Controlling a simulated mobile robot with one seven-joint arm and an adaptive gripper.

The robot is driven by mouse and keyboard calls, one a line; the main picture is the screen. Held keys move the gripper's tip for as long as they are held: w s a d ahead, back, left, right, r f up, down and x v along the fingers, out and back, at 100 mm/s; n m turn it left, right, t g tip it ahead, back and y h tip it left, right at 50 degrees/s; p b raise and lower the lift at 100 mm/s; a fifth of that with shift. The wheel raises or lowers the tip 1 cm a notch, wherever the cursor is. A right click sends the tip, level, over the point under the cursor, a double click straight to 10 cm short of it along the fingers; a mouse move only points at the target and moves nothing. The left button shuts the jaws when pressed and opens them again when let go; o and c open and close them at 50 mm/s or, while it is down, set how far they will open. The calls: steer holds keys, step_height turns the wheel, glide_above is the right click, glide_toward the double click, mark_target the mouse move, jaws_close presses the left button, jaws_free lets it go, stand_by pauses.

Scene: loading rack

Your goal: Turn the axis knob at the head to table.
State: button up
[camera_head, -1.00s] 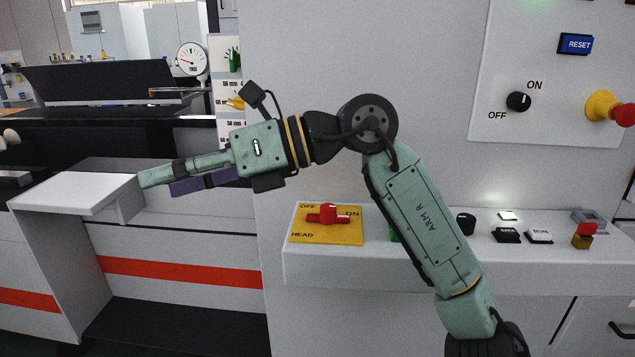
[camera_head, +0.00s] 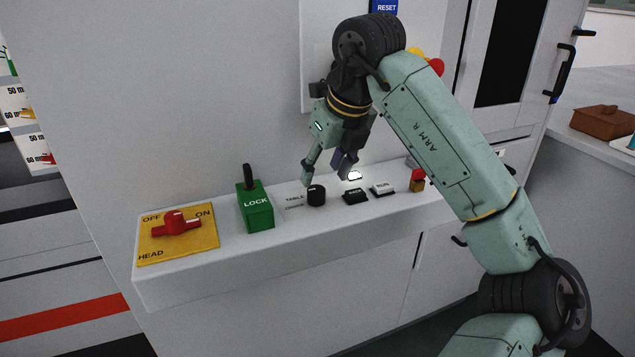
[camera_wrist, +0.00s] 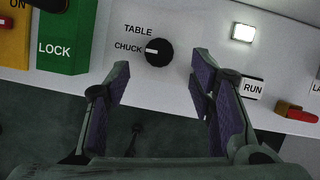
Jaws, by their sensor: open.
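The black round axis knob (camera_head: 316,195) stands on the white control ledge. It also shows in the wrist view (camera_wrist: 158,52), with TABLE printed above left and CHUCK at its left. Its white mark points left, at CHUCK. My gripper (camera_head: 328,172) hangs above and just behind the knob in the head view, fingers pointing down. In the wrist view my gripper (camera_wrist: 162,70) is open and empty, its purple pads apart, with the knob showing between and beyond the fingertips. I see no contact with the knob.
The green LOCK block (camera_head: 255,208) with a black lever stands left of the knob. The yellow HEAD plate (camera_head: 178,236) with a red handle is farther left. A black button (camera_head: 355,196), the RUN button (camera_head: 382,189) and a red-topped switch (camera_head: 417,180) sit to the right.

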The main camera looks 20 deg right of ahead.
mark_target(317, 189)
steer(key=shift+p+x, duration=0.35)
steer(key=shift+x, duration=2.35)
steer(key=shift+w, duration=0.1)
steer(key=shift+c, duration=0.6)
steer(key=c, duration=1.1)
